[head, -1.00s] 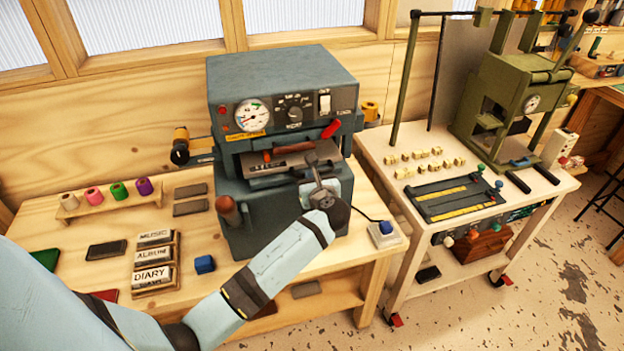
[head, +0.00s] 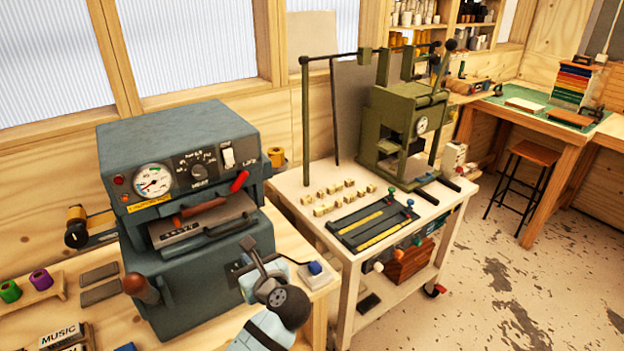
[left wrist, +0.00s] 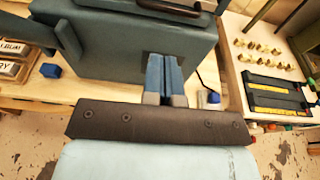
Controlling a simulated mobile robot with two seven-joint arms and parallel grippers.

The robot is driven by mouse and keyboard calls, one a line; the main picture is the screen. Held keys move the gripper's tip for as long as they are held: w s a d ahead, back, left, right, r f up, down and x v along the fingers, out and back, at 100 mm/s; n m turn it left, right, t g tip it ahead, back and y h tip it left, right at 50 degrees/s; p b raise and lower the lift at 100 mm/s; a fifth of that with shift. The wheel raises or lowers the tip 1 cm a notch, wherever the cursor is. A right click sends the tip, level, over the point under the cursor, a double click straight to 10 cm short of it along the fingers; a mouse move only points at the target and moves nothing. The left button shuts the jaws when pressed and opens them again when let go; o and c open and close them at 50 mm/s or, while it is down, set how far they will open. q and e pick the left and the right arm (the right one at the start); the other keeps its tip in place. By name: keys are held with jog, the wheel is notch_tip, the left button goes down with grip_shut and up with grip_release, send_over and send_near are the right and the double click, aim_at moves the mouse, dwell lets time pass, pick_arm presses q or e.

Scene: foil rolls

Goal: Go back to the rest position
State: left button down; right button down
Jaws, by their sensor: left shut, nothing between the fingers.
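My left gripper (head: 250,250) is in front of the lower right part of the grey-blue foil press (head: 185,215) in the head view. In the left wrist view its two blue fingers (left wrist: 165,75) are together and empty, close to the press front (left wrist: 110,45). I cannot tell whether they touch it. The press has a gauge, a dial and a red-handled lever, with a type holder (head: 205,225) at its slot. My right gripper is not in view.
Foil rolls (head: 40,279) sit on the wooden bench at the left, near title blocks (head: 62,336). A blue button box (head: 315,270) is at the bench's right end. A white cart (head: 300,200) carries brass type and a green press (head: 400,130). Open floor lies at the right.

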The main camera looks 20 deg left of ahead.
pick_arm(q)
jog(key=s+d+f+n+h, duration=0.2)
jog(key=s+f+n+h, duration=0.25)
jog(key=f, duration=0.35)
jog(key=s+d+f+n+h, duration=0.2)
jog(key=s+f+n+h, duration=0.25)
jog(key=f, duration=0.35)
jog(key=s+d+f+n+h, duration=0.1)
jog(key=s+f+n+h, duration=0.1)
jog(key=s+n, duration=0.4)
jog(key=s+d+f+n+t+h+p, duration=0.1)
jog(key=s+f+n+h, duration=0.2)
jog(key=s+n, duration=0.4)
jog(key=shift+d+n+h, duration=0.4)
jog(key=shift+h, duration=0.2)
